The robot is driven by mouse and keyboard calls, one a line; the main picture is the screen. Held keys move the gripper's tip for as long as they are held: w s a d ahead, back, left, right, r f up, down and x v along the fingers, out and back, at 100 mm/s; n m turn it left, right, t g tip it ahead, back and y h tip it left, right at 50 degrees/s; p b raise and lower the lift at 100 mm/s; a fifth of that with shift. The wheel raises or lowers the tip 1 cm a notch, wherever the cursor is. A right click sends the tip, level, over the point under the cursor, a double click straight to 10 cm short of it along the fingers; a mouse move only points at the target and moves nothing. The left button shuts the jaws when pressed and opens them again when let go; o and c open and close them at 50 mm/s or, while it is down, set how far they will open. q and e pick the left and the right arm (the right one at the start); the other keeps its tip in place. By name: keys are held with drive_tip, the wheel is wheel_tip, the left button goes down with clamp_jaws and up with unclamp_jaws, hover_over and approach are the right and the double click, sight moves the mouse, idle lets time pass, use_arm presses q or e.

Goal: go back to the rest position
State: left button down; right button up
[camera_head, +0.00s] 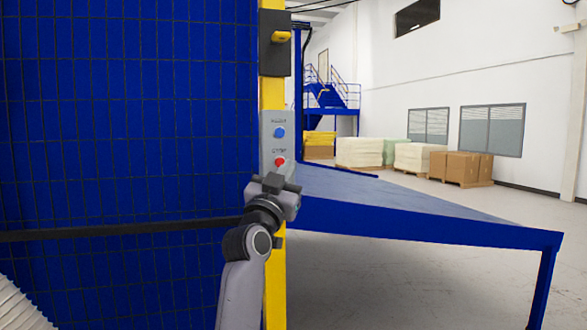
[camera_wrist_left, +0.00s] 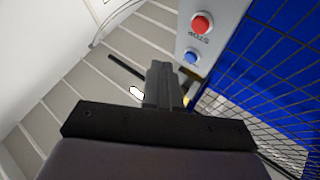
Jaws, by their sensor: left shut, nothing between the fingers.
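My left gripper (camera_head: 279,181) is at the control box, just below the red stop button (camera_head: 280,162) in the head view. It is shut and holds nothing; its closed fingers also show in the left wrist view (camera_wrist_left: 162,72). The grey control box (camera_head: 267,147) is fixed to a yellow post and carries a blue button (camera_head: 280,132) above the red one. In the left wrist view the red button (camera_wrist_left: 202,23) and blue button (camera_wrist_left: 192,57) are beyond the fingertips. I cannot tell whether the gripper touches the box. My right gripper is not in view.
A blue mesh fence (camera_head: 120,120) fills the left side, with the yellow post (camera_head: 273,95) at its edge. A long blue table (camera_head: 430,224) stands right of the post. Wrapped pallets (camera_head: 360,152) and brown boxes (camera_head: 460,167) stand far back. The floor at right is clear.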

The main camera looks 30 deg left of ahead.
use_arm(q)
drive_tip(key=s+d+f+m+g+h, duration=0.1)
drive_tip(key=s+d+f+g, duration=0.15)
drive_tip(key=f, duration=0.85)
drive_tip(key=s+d+f+m+g+h, duration=0.1)
drive_tip(key=d+f+h, duration=0.15)
drive_tip(key=f, duration=0.85)
drive_tip(key=s+d+f+g+h, duration=0.1)
drive_tip(key=s+d+f+g, duration=0.15)
drive_tip(key=f, duration=0.95)
drive_tip(key=s+d+f+g+h, duration=0.1)
drive_tip(key=s+d+f+g, duration=0.2)
drive_tip(key=s+f, duration=0.8)
drive_tip(key=s+d+f+g+h, duration=0.1)
drive_tip(key=s+d+f+g, duration=0.2)
drive_tip(key=s+f, duration=0.9)
drive_tip(key=s+d, duration=0.2)
drive_tip(key=d, duration=0.1)
drive_tip(key=shift+s+d+g+h, duration=0.2)
drive_tip(key=shift+d+g+h, duration=0.1)
drive_tip(key=shift+d+h, duration=0.1)
